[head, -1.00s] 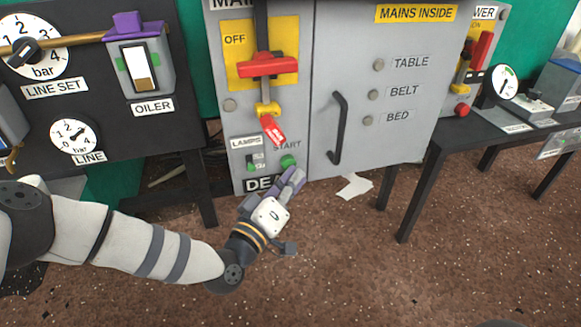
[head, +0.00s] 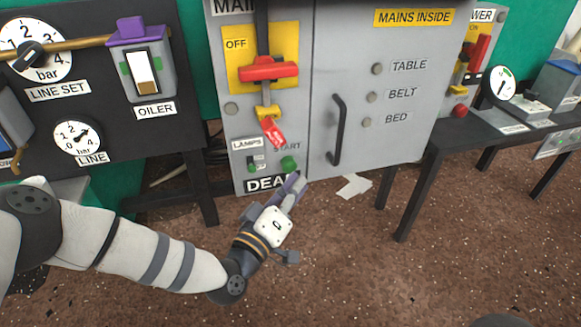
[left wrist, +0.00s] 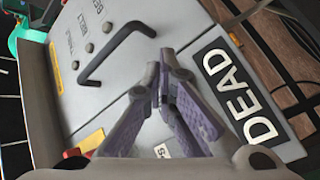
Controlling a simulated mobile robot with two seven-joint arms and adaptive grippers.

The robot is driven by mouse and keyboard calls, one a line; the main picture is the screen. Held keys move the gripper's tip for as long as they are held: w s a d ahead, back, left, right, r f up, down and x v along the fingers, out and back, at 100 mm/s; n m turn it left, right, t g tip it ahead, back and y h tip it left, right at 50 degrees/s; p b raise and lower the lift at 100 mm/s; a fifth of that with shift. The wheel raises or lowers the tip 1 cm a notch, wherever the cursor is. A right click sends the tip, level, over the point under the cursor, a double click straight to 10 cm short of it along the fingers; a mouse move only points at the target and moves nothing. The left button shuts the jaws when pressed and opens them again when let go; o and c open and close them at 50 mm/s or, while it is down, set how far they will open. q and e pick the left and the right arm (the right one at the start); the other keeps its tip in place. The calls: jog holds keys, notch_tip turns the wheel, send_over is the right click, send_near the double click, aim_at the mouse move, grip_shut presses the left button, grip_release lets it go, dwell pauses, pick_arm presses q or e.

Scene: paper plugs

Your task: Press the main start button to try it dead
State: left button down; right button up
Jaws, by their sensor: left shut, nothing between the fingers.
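The green start button (head: 289,164) sits low on the grey mains cabinet, under a partly covered START label. My left gripper (head: 298,184) is shut and empty, just below and in front of the button, beside the DEAD label (head: 262,184). In the left wrist view the closed fingers (left wrist: 160,75) point at the cabinet front, and the DEAD label (left wrist: 240,95) lies right of them. The green button is not visible in that view. The red main handle (head: 268,68) is beside the OFF mark, with a red tag (head: 273,132) hanging below. My right gripper is not in view.
The lamps switch (head: 255,162) is left of the button. A black door handle (head: 338,130) stands out from the cabinet door. A dark gauge board (head: 100,125) is at left, a black table (head: 440,150) at right. White paper (head: 354,185) lies on the floor.

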pick_arm(q)
jog(key=shift+s+d+p, duration=0.25)
jog(key=shift+s+p, duration=0.1)
jog(key=shift+s, duration=0.45)
jog(key=shift+s+d+p, duration=0.3)
jog(key=shift+s+p, duration=0.1)
jog(key=shift+s, duration=0.35)
jog(key=shift+s+d+p, duration=0.25)
jog(key=shift+s+p, duration=0.1)
jog(key=shift+s, duration=0.45)
